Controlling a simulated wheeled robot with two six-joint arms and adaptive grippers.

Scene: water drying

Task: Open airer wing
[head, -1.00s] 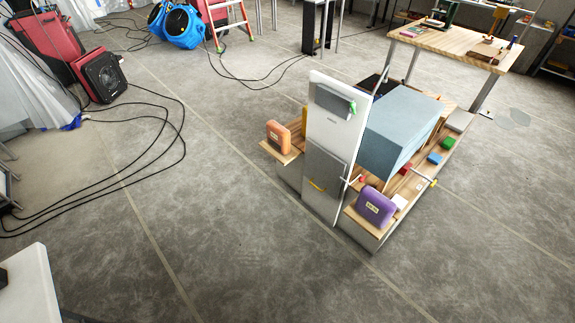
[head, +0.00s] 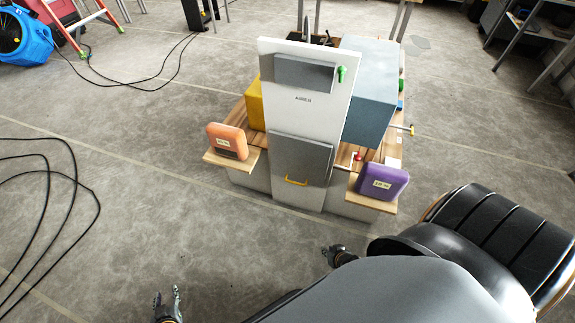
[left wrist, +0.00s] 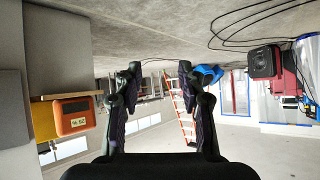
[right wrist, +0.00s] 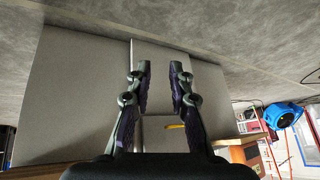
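A tall white panel (head: 311,126) stands upright in the head view, with a grey box and green knob (head: 341,73) near its top. A grey flap (head: 301,160) with a yellow handle (head: 296,181) lies flat against its lower part. I cannot tell which part is the airer wing. My left gripper (head: 170,298) is open and empty, low in front and left of the panel. My right gripper (head: 334,253) is open and empty, apart from the panel's lower right. In the right wrist view a yellow handle (right wrist: 175,126) shows beyond the fingers (right wrist: 160,70).
An orange box (head: 227,141) sits on a left ledge and a purple box (head: 382,181) on a right ledge. A large blue-grey block (head: 370,95) stands behind the panel. Black cables (head: 50,190) lie on the left floor. The floor before the panel is clear.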

